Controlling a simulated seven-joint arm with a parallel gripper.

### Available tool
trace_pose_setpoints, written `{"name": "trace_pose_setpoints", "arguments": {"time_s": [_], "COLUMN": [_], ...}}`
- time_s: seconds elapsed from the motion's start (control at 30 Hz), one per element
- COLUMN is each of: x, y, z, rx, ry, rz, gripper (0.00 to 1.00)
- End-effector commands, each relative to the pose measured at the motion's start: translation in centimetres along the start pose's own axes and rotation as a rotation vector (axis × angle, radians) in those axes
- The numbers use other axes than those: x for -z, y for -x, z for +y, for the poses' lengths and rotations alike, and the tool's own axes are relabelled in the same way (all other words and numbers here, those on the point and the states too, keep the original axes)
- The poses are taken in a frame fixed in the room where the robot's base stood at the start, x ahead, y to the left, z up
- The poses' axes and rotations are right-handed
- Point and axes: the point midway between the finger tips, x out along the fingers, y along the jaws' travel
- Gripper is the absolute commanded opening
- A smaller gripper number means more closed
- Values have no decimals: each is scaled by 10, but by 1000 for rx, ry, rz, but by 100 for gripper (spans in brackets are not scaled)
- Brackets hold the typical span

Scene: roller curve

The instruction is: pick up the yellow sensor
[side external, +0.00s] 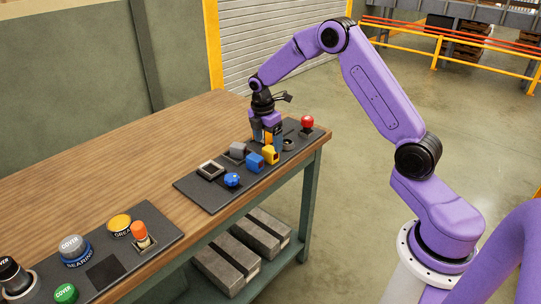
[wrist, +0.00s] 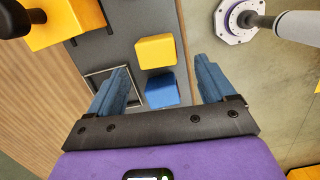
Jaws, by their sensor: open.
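The yellow sensor appears as a small yellow block (wrist: 155,51) in the wrist view, on a dark grey panel. In the side view a yellow block (side external: 270,155) sits on the panel just in front of my gripper (side external: 268,146). In the wrist view my gripper (wrist: 161,65) is open, its two blue fingers wide apart, with nothing held. The yellow block shows between and just beyond the fingertips. A blue block (wrist: 161,90) lies close beside it, between the fingers; it also shows in the side view (side external: 255,163). I cannot tell the exact height of the fingertips above the panel.
A second panel with coloured covers lies at lower left. The wooden table (side external: 120,165) is bare between.

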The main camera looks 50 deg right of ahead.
Motion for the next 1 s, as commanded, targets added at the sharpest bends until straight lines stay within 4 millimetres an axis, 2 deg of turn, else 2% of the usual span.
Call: {"name": "trace_pose_setpoints", "arguments": {"time_s": [0.17, 0.4, 0.5, 0.77, 0.8, 0.97, 1.0], "x": [-2, -8, -8, -8, -8, -8, -8], "y": [-11, -44, -52, -55, -54, -54, -54], "z": [0, 3, 3, 3, 3, 3, 3], "rx": [3, 3, 0, -1, -1, -1, -1], "ry": [-1, 1, 1, 0, 0, 0, 0], "rz": [0, -1, -1, -1, -1, -1, -1], "gripper": [83, 83, 83, 83, 80, 28, 27]}}
